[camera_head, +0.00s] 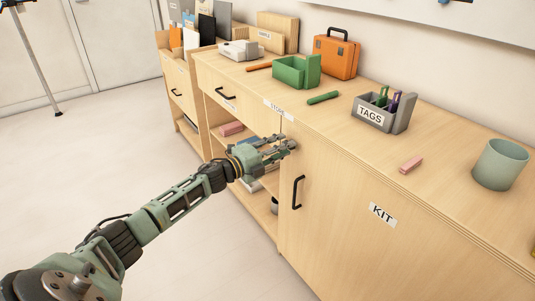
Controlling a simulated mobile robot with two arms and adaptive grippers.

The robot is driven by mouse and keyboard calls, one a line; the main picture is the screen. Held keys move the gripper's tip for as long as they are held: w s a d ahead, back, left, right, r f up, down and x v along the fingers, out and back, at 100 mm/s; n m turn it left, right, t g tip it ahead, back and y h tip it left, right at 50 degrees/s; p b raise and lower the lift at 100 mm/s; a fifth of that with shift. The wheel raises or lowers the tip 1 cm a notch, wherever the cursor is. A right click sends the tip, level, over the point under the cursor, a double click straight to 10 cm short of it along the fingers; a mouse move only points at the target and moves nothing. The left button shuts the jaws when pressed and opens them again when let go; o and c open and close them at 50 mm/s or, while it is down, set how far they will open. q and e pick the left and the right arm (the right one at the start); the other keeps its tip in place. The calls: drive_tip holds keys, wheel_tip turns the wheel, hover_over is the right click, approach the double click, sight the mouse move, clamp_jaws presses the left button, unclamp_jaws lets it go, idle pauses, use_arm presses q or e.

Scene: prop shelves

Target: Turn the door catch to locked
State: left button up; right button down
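The light wood cabinet door (335,235) carries a KIT label (382,214) and a black bar handle (297,192). It stands closed. My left arm comes in from the lower left, and its gripper (287,146) is at the door's upper left edge, above the handle and just under the worktop. The fingertips appear at or very near the door face. The door catch is not clearly visible; the fingers may cover it, so its position cannot be read. Whether the fingers are shut on something cannot be told. My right gripper is not in view.
On the worktop are a green bin (290,72), an orange case (336,56), a grey TAGS caddy (383,112), a pink block (411,165) and a green cup (500,166). Open shelves (262,203) lie left of the door. The floor (90,165) at left is mostly clear.

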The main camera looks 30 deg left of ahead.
use_arm(q)
drive_tip(key=v, duration=1.1)
